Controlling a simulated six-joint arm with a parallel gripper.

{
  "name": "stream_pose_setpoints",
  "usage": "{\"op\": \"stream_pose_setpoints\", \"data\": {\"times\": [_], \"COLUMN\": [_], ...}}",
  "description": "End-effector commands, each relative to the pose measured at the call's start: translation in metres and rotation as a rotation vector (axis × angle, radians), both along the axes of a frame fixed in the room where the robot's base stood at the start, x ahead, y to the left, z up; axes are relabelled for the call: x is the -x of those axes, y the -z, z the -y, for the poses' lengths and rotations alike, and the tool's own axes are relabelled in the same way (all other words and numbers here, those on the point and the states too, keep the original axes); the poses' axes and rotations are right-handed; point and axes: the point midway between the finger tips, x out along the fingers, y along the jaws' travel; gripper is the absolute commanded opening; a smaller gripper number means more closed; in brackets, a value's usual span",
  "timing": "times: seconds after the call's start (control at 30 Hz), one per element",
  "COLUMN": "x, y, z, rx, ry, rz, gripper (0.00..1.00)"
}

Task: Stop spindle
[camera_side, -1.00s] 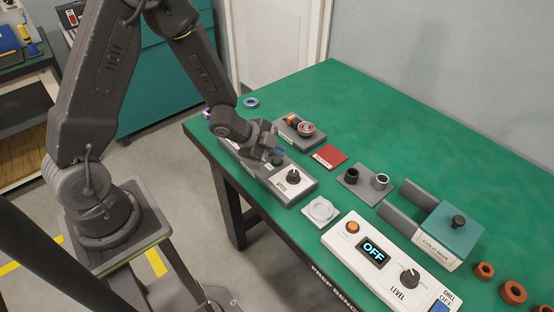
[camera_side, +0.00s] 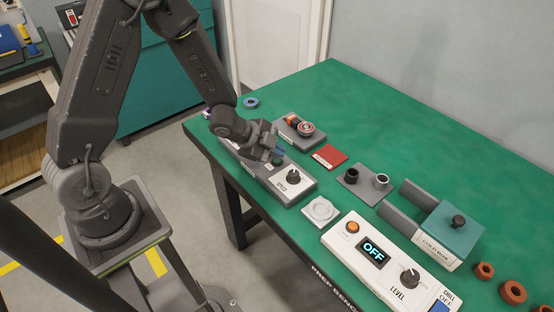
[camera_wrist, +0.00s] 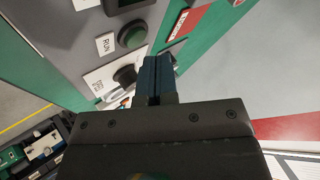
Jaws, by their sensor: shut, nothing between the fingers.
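The grey spindle control box (camera_side: 306,189) stands at the near left edge of the green bench. It has a white dial plate with a black speed knob (camera_side: 293,176) and a green button (camera_side: 277,160). In the wrist view the green button (camera_wrist: 133,35) sits beside a RUN label (camera_wrist: 106,43), and the black knob (camera_wrist: 125,75) is below it. My gripper (camera_side: 278,152) is shut and empty, over the box close to the green button. Its blue fingertips (camera_wrist: 157,75) are together in the wrist view. My gripper hides part of the box; I cannot tell whether it touches anything.
A small fixture with a ringed part (camera_side: 305,128) stands behind the box.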

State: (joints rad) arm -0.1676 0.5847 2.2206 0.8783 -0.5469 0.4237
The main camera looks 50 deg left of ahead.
Motion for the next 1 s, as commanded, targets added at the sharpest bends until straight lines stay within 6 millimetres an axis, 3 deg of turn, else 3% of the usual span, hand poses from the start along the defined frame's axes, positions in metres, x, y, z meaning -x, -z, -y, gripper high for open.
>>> {"op": "stream_pose_setpoints", "data": {"times": [1.0], "x": [0.000], "y": [0.012], "z": [0.000], "rx": [0.000], "ry": [0.001], "rz": [-0.001], "gripper": [0.00]}}
